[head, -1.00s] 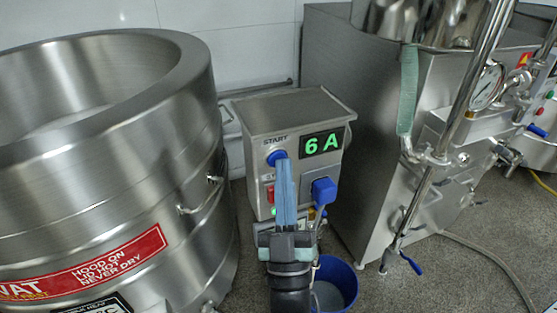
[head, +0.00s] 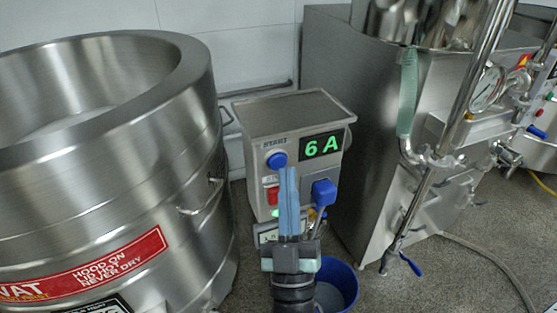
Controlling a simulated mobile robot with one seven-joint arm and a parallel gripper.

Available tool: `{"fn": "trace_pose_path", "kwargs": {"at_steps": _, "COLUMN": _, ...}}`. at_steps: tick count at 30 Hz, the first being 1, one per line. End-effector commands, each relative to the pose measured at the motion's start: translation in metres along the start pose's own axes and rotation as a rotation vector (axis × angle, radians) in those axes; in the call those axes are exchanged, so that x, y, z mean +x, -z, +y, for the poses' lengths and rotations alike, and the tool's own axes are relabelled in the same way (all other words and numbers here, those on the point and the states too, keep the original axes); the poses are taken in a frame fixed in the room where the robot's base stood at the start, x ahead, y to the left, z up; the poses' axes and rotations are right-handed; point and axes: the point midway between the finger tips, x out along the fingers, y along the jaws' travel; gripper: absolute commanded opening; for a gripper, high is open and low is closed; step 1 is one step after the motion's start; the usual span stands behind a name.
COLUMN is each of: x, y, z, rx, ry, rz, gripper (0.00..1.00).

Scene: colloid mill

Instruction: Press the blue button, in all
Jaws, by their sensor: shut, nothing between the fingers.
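The blue button (head: 277,160) is a round button under the word START on the front of a grey metal control box (head: 290,113). It is fully visible. A green display (head: 322,145) beside it reads 6 A. My gripper (head: 289,172) is shut and empty, with its blue fingers pointing up in the picture. Its tips appear just below and to the right of the button, apart from it in the picture. The fingers partly cover the box front near a red switch (head: 272,194).
A large steel vat (head: 110,150) stands left and a steel machine (head: 345,110) right. A blue bucket (head: 340,275) stands on the floor below. A hose (head: 490,262) lies on the floor at right.

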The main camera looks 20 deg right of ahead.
Motion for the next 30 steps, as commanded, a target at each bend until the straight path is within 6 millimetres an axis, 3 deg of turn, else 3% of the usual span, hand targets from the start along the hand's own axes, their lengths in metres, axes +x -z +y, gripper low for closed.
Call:
{"fn": "trace_pose_path", "kwargs": {"at_steps": 8, "x": -0.003, "y": 0.003, "z": 0.003, "rx": -0.001, "ry": -0.001, "rz": -0.001, "gripper": 0.00}}
{"fn": "trace_pose_path", "kwargs": {"at_steps": 21, "x": -0.032, "y": 0.024, "z": 0.024, "rx": 0.000, "ry": -0.001, "rz": 0.000, "gripper": 0.00}}
{"fn": "trace_pose_path", "kwargs": {"at_steps": 30, "x": -0.035, "y": 0.025, "z": 0.025, "rx": 0.000, "ry": 0.000, "rz": 0.001, "gripper": 0.00}}
